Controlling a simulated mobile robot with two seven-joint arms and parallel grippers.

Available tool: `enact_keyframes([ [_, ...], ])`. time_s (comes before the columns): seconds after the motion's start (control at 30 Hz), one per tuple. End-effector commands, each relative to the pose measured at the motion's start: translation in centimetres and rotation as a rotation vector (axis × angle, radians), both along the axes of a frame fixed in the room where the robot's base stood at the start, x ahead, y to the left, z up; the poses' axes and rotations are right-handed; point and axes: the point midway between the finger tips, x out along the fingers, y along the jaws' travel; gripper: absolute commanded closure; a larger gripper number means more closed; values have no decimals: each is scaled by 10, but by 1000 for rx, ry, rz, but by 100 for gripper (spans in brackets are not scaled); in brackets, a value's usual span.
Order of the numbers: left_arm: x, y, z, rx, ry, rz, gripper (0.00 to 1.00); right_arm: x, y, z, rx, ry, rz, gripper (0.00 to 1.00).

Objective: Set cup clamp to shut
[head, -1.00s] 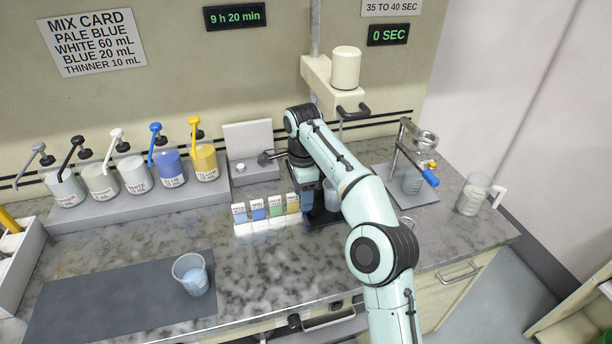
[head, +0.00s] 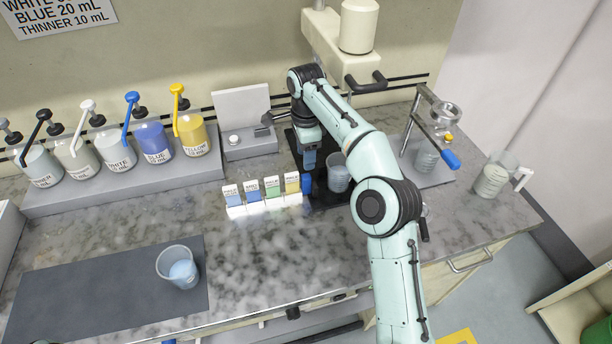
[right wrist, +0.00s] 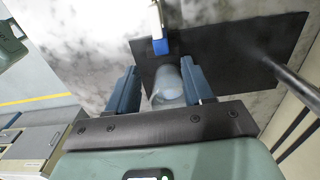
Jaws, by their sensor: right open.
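The mixer stand's black base (head: 325,198) lies on the counter below the cream mixer head (head: 358,25). A clear cup (head: 338,178) stands on it, also in the right wrist view (right wrist: 168,84). A blue block (head: 306,183), which looks like the clamp's handle, sits left of the cup, by the yellow card; it shows in the right wrist view (right wrist: 160,46). I cannot tell the clamp's setting. My right gripper (head: 309,160) points down behind the blue block, open and empty. In the right wrist view the cup shows between its fingers (right wrist: 162,82). My left gripper is out of view.
Several colour cards (head: 262,192) stand just left of the base. Pump bottles (head: 155,145) line a grey shelf at the left. Another cup (head: 178,268) stands on a dark mat. A stand with a blue handle (head: 450,159) and a jug (head: 493,178) are at the right.

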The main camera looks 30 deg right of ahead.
Motion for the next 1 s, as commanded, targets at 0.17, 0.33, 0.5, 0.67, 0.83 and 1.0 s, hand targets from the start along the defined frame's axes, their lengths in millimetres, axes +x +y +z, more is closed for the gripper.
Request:
enact_keyframes([
  [0.17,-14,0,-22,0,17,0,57,-2,-1,-44,1,5,-1,49],
  [0.33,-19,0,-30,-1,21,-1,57,-1,-1,-68,1,3,0,49],
  [0.5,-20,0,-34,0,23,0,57,0,0,-80,0,0,0,49],
  [0.67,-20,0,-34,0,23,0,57,0,0,-81,0,-1,0,49],
  [0.83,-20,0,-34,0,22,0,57,0,0,-81,0,-1,0,52],
  [1.0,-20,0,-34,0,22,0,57,0,0,-81,0,-1,0,100],
])
